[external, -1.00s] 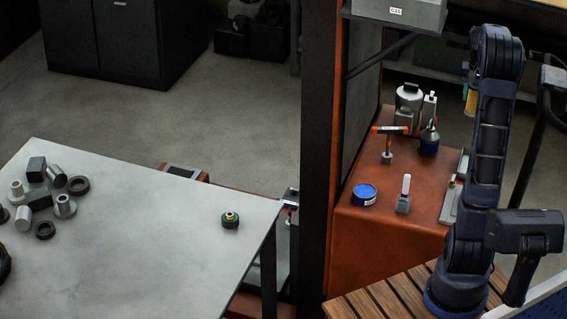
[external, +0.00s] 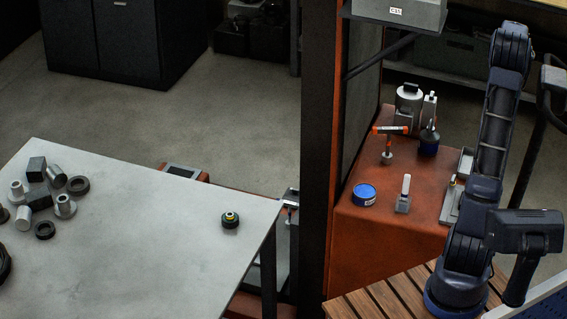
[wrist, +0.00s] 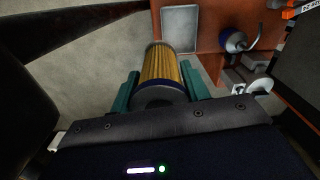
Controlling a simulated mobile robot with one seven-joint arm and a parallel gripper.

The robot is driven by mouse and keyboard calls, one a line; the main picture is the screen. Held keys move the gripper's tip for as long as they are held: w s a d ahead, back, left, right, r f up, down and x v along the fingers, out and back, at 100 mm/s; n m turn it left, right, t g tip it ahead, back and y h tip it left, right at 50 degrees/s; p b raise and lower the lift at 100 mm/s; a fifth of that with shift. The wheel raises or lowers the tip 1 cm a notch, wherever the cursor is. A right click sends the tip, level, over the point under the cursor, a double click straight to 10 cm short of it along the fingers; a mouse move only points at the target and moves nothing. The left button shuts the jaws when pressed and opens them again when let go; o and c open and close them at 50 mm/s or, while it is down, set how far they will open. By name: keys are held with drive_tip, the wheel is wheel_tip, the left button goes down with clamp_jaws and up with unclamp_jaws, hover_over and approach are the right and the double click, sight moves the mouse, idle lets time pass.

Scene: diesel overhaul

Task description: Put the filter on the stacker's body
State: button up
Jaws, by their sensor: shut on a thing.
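The filter (wrist: 164,70) is a cylinder with yellow pleated sides and dark blue end caps, seen in the wrist view. My gripper (wrist: 160,88) is shut on it, with a teal finger on each side. In the external view the gripper and filter are hidden behind my arm. The stacker's body (external: 385,232) is the orange-red block right of the dark post. Its orange surface also shows in the wrist view (wrist: 214,14), beyond the filter and to the right. The filter is held clear of it, with grey floor behind it.
On the body stand a blue tin (external: 363,195), a grey block with a white upright (external: 404,197), an orange-topped tool (external: 388,140), a blue oil can (external: 429,142) and a grey metal unit (external: 408,105). A grey tray (wrist: 180,28) lies there too. The dark post (external: 318,160) rises at left.

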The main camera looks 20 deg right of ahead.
drive_tip(key=w+a+f+n, duration=0.35)
drive_tip(key=w+a, duration=0.55)
drive_tip(key=w, duration=0.3)
drive_tip(key=w+a+f+n, duration=0.35)
drive_tip(key=w+a, duration=0.45)
drive_tip(key=w, duration=0.3)
drive_tip(key=w+a+f+n, duration=0.3)
drive_tip(key=w+a+f, duration=0.2)
drive_tip(key=w+a, duration=0.55)
drive_tip(key=f, duration=0.6)
drive_tip(key=d+f, duration=0.1)
drive_tip(key=f, duration=0.6)
drive_tip(key=w+f, duration=0.1)
drive_tip(key=f, duration=0.5)
drive_tip(key=shift+w+d+f, duration=0.1)
drive_tip(key=shift+d+f, duration=0.15)
drive_tip(key=shift+d, duration=0.05)
drive_tip(key=shift+f, duration=0.1)
drive_tip(key=o, duration=1)
drive_tip(key=shift+o, duration=0.2)
